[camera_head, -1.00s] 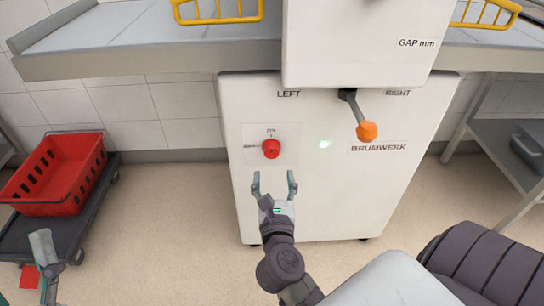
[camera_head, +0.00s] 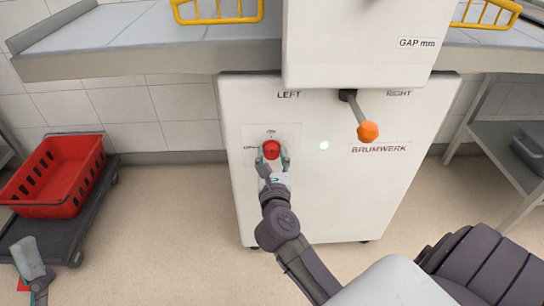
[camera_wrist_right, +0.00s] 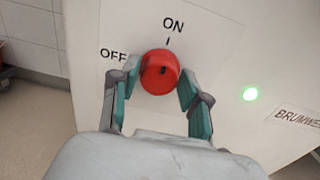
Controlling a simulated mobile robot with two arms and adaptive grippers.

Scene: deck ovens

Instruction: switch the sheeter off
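The sheeter (camera_head: 330,195) is a white cabinet with a red round knob (camera_head: 271,149) on its front left. In the right wrist view the knob (camera_wrist_right: 159,72) has "ON" printed above it and "OFF" to its left; its dark mark points up towards ON. A green light (camera_head: 324,145) glows to the right of the knob. My right gripper (camera_head: 271,160) is open, its fingers on either side of the knob's lower part.
An orange-ended lever (camera_head: 368,131) sticks out right of the knob, between LEFT and RIGHT labels. A red crate (camera_head: 55,178) sits on a dark dolly (camera_head: 72,225) at left. The sheeter's belt table (camera_head: 150,55) overhangs above. A side shelf (camera_head: 500,135) stands at right.

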